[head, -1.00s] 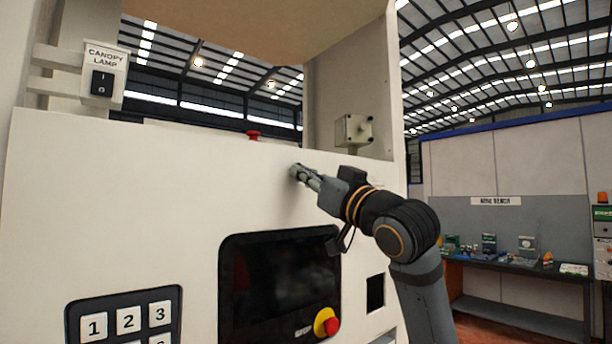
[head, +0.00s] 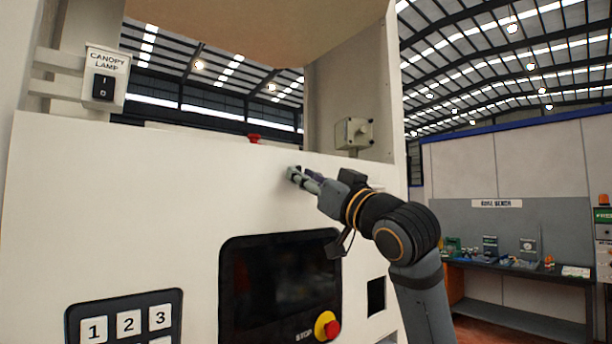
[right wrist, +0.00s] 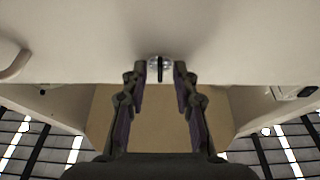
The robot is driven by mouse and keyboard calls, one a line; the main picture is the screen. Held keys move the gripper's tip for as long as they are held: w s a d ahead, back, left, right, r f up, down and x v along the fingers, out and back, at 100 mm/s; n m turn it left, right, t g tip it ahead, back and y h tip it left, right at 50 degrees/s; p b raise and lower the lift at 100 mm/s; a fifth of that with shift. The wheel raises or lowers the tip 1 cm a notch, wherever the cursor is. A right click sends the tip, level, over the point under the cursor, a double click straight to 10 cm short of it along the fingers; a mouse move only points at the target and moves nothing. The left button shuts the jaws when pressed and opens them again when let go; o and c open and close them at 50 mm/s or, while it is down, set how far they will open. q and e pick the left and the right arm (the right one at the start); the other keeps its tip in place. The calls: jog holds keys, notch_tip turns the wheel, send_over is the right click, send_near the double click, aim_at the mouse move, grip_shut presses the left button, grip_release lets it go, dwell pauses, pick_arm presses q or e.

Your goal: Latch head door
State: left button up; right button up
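The head door is the wide white front panel (head: 140,200) in the head view, and it looks closed. In the right wrist view, a small round metal latch (right wrist: 159,64) with a dark upright bar across its middle sits on the white face. My right gripper (head: 294,174) is at the panel's upper right. Its fingertips (right wrist: 160,72) are apart, one on each side of the latch, with no clear grip on it. In the head view the fingers hide the latch. My left gripper is not in view.
A black screen (head: 280,285) with a red stop button (head: 332,327) and a keypad (head: 125,320) lie below. A canopy lamp switch (head: 103,87) is at upper left, a grey box (head: 354,132) at upper right. A work bench (head: 520,268) stands far right.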

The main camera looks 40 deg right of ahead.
notch_tip(320, 180, up, 10)
dwell(0.4)
dwell(0.4)
